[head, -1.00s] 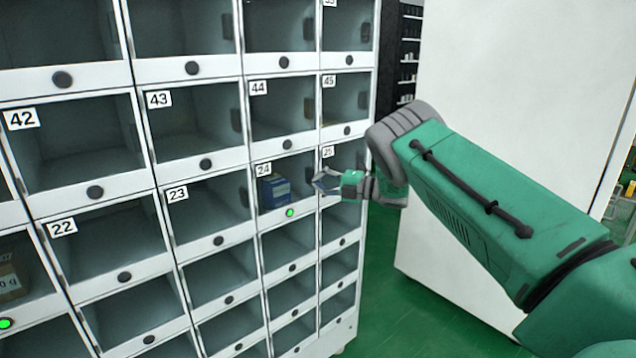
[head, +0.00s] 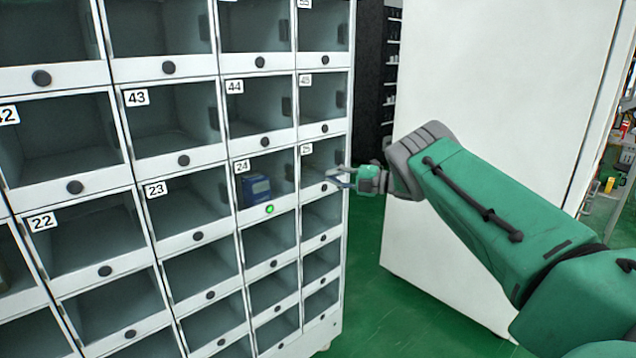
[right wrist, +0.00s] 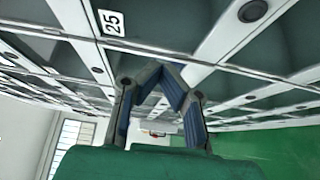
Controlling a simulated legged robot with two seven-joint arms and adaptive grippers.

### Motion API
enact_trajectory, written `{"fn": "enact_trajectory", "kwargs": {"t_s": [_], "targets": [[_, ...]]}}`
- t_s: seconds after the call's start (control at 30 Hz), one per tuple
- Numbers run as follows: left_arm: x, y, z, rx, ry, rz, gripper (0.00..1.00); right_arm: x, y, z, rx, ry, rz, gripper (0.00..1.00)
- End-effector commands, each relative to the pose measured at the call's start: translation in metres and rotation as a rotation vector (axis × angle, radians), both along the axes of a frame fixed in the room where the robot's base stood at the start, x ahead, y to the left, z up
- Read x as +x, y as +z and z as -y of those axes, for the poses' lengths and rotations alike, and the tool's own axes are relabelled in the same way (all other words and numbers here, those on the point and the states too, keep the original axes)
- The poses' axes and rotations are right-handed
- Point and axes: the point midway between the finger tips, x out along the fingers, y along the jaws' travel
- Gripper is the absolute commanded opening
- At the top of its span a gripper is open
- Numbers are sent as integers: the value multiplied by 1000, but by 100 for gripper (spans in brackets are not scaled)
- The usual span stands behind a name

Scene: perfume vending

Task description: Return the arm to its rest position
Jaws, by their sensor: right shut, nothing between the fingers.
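My right arm (head: 490,205) comes in from the right in the head view, with its green links stretched toward the cabinet. My right gripper (head: 338,177) is in front of the compartment labelled 25, at the cabinet's right side. It is shut and empty. In the right wrist view the gripper (right wrist: 168,85) shows its dark fingers with blue pads, the tips meeting, below the label 25 (right wrist: 112,23). My left gripper is in neither view.
A white cabinet (head: 218,156) of open compartments fills the left. A blue box (head: 257,190) sits in compartment 24, above a lit green button (head: 269,209). A tall white panel (head: 480,90) stands behind my arm. Green floor (head: 375,310) is clear between them.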

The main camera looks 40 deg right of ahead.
Motion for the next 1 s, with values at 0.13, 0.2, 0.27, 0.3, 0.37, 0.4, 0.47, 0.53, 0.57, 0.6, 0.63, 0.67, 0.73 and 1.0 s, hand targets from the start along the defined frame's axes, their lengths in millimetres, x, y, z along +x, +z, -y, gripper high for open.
{"fn": "enact_trajectory", "kwargs": {"t_s": [0.13,0.2,0.27,0.3,0.37,0.4,0.47,0.53,0.57,0.6,0.63,0.67,0.73,1.0], "targets": [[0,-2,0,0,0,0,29,-2,-2,12,-1,0,-1,0],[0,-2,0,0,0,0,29,-3,-1,14,0,1,-1,0],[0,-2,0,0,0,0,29,-3,-1,14,0,1,-1,0],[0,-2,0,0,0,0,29,-3,-1,14,0,1,-1,0],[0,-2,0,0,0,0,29,-3,0,14,-1,1,-1,0],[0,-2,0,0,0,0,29,-3,0,13,0,0,-1,0],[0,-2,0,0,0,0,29,-2,-3,12,14,-9,-8,0],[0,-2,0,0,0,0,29,0,-12,8,63,-44,-30,0],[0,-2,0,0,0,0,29,2,-19,5,94,-67,-46,0],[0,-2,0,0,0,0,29,3,-31,1,151,-110,-76,0],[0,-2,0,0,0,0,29,4,-43,-5,201,-147,-105,0],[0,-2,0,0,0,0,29,4,-56,-11,259,-189,-139,0],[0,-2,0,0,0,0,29,0,-95,-30,405,-301,-243,0],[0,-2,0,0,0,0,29,-91,-242,-138,837,-717,-723,0]]}}
